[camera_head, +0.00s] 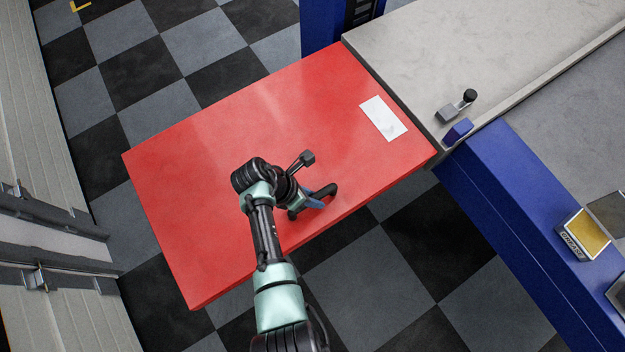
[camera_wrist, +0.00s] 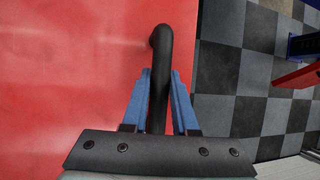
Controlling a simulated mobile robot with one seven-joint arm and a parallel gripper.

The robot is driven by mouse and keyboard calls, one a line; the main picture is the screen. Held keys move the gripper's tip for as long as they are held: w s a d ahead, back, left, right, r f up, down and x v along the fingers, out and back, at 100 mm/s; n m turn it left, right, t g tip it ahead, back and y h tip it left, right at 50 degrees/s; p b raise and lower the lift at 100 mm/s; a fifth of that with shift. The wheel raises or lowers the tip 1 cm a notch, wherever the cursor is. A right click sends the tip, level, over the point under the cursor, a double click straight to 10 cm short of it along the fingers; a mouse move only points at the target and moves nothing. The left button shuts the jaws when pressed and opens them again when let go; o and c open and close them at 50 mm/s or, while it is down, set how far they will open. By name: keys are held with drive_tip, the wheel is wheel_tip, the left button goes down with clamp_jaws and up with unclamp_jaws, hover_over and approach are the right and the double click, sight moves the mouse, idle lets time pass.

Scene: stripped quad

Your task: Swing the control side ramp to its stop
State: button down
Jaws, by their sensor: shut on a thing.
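The ramp is a flat red panel (camera_head: 215,165) jutting out left from the grey platform, with its right end close to the platform edge. It also fills the left of the wrist view (camera_wrist: 70,70). A black bar handle (camera_wrist: 160,50) stands on the ramp near its front edge. My gripper (camera_wrist: 159,98) has its blue fingers on both sides of the handle, shut on it. In the head view my gripper (camera_head: 314,200) is partly hidden by my arm. A white label plate (camera_head: 383,118) lies on the ramp near its right end.
A small lever with a black knob (camera_head: 469,95) and a blue block (camera_head: 457,131) sit at the corner of the grey platform (camera_head: 500,45). A blue post (camera_head: 318,25) rises behind. A yellow-topped box (camera_head: 585,235) rests on the blue beam (camera_head: 530,235). Checkered floor (camera_head: 360,270) in front is clear.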

drive_tip(key=shift+w+d+r, duration=0.1)
drive_tip(key=shift+w+r, duration=0.2)
drive_tip(key=shift+r, duration=0.1)
drive_tip(key=c, duration=1.1)
unclamp_jaws()
drive_tip(key=o, duration=0.4)
drive_tip(key=shift+s, duration=0.2)
drive_tip(key=shift+f, duration=0.1)
drive_tip(key=v, duration=1.3)
drive_tip(key=shift+s+b, duration=0.1)
drive_tip(key=shift+b, duration=0.25)
